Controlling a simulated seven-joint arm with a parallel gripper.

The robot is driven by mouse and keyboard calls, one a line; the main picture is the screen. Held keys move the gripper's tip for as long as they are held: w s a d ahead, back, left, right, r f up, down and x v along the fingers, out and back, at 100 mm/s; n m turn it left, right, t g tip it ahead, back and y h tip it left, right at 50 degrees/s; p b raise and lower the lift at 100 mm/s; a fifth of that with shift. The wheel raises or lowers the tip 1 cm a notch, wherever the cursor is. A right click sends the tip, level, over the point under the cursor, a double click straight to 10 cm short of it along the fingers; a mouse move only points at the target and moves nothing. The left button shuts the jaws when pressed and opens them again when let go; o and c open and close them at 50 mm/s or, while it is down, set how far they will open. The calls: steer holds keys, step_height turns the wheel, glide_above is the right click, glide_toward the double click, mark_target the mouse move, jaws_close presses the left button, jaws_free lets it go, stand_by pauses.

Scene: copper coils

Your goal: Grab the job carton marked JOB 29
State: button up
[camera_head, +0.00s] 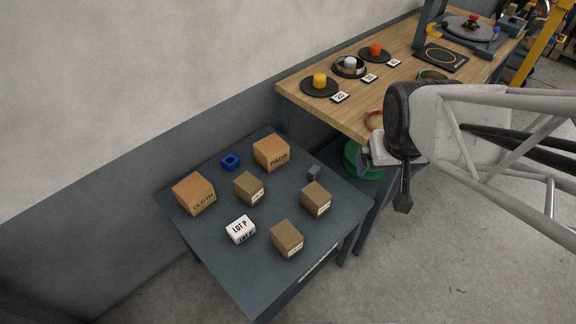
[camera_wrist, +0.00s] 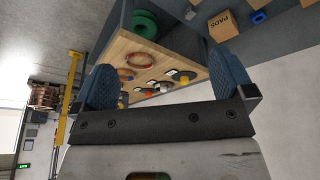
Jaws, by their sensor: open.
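Three small brown cartons with white labels stand on the grey side table: one near the middle (camera_head: 249,188), one at the right (camera_head: 315,199) and one at the front (camera_head: 287,238). Their label print is too small to read, so I cannot tell which is JOB 29. My gripper (camera_wrist: 164,62) is open and empty, its two blue pads wide apart in the wrist view. In the head view it hangs to the right of the side table, beside the wooden bench's front edge, apart from the cartons.
Larger cartons marked CLOTH (camera_head: 194,194) and PADS (camera_head: 271,153), a white LOT P block (camera_head: 241,230), a blue square ring (camera_head: 231,161) and a small grey block (camera_head: 314,172) share the side table (camera_head: 262,288). The wooden bench (camera_head: 330,115) stands behind at right, with coils on it.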

steer(key=w+a+f+n+t, duration=0.2)
steer(key=w+f, duration=0.6)
steer(key=f, duration=0.4)
steer(key=n+t+y, duration=0.4)
steer(key=n+y, duration=0.1)
steer(key=y, duration=0.1)
glide_above(294, 241)
steer(key=w+d, duration=0.3)
steer(key=d, duration=0.3)
step_height(294, 241, down, 21)
steer(key=s+a+f+y, duration=0.1)
steer(key=s, duration=0.1)
steer(key=s+a+f+y, duration=0.1)
steer(key=s+f, duration=0.1)
steer(key=s+a+f+y, duration=0.1)
steer(key=s+f, duration=0.1)
steer(key=s, duration=0.1)
steer(key=shift+a, duration=0.15)
steer(key=shift+x, duration=1.25)
steer(key=shift+w, duration=0.15)
steer(key=shift+x, duration=2.45)
steer(key=shift+w+r, duration=0.1)
steer(key=shift+w, duration=0.05)
